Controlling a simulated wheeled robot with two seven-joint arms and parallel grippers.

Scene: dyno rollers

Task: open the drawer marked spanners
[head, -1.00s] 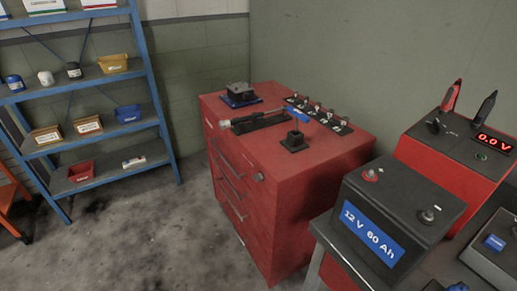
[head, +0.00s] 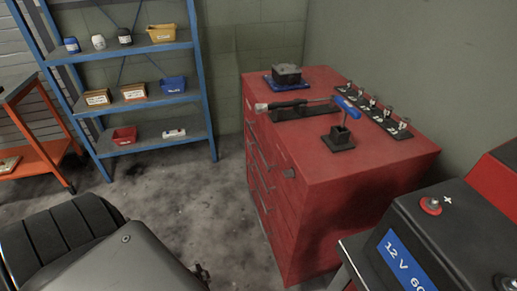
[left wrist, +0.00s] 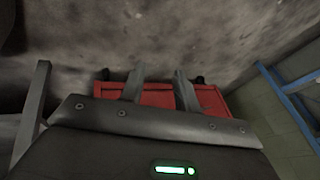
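The red tool cabinet (head: 360,185) stands right of centre in the head view. Its drawer front (head: 268,190) faces left and is seen at a steep angle, with several bar handles; the drawers look shut. I cannot read any drawer marking, so the spanners drawer cannot be picked out. A dark grey arm part, seemingly my left arm, fills the lower left of the head view; its fingers are not clear there. In the left wrist view my left gripper (left wrist: 160,82) has its two fingers apart, with a red surface (left wrist: 155,98), probably the cabinet, behind them. My right gripper is not in view.
A battery (head: 415,235) stands at lower right. A blue shelf (head: 135,100) and orange trolley (head: 45,165) are left. Floor before the drawers looks clear.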

